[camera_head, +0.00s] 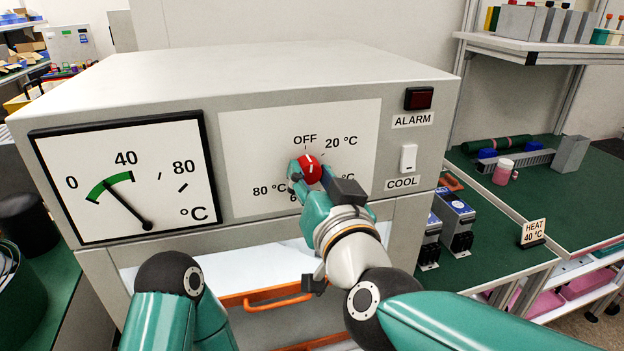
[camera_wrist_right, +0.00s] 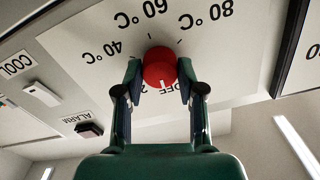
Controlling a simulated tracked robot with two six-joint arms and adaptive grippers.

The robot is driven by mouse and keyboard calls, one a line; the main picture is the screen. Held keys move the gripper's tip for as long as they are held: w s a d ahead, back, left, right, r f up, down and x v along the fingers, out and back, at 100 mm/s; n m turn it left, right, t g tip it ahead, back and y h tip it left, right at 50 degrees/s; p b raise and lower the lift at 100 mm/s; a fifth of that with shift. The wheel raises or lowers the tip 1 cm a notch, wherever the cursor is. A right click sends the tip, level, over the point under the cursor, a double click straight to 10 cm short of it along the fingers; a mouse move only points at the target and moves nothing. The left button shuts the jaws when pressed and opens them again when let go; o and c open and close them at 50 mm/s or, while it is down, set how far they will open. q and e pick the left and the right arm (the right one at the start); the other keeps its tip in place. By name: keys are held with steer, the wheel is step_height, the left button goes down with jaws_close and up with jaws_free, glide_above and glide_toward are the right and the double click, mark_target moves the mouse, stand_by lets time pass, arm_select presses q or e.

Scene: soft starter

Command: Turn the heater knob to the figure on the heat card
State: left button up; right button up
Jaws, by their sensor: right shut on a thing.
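The red heater knob (camera_head: 308,168) sits on the white dial plate of the grey cabinet. Its white mark points up, roughly toward OFF, as the wrist view (camera_wrist_right: 160,68) also shows. My right gripper (camera_head: 311,178) is shut on the knob, one finger on each side; both fingers show in the wrist view (camera_wrist_right: 160,82). The arm hides the lower right of the dial; the 40 °C and 60 °C labels show in the wrist view. The heat card (camera_head: 533,232) on the right bench reads HEAT 40 °C. My left arm shows at lower left, its gripper out of view.
A temperature gauge (camera_head: 125,178) is left of the dial, its needle between 0 and 40 on the green band. An ALARM lamp (camera_head: 418,98) and COOL switch (camera_head: 408,158) are at right. An orange drawer handle (camera_head: 280,302) is below.

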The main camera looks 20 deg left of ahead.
steer(key=m+b, duration=0.2)
steer(key=m, duration=0.3)
steer(key=shift+f+b, duration=0.2)
steer(key=shift+b, duration=0.1)
steer(key=m+b, duration=0.2)
steer(key=m, duration=0.4)
steer(key=shift+b, duration=0.35)
steer(key=m+b, duration=0.1)
steer(key=m, duration=0.2)
steer(key=m+b, duration=0.1)
steer(key=m, duration=0.2)
steer(key=shift+w+f+m, duration=0.1)
steer(key=shift+f+m, duration=0.1)
steer(key=shift+m, duration=0.1)
steer(key=m+b, duration=0.2)
steer(key=m, duration=0.3)
steer(key=shift+f, duration=0.1)
steer(key=shift+m, duration=0.3)
steer(key=o, duration=1.1)
steer(key=shift+d, duration=0.1)
steer(key=shift+o, duration=0.2)
steer(key=shift+r, duration=0.2)
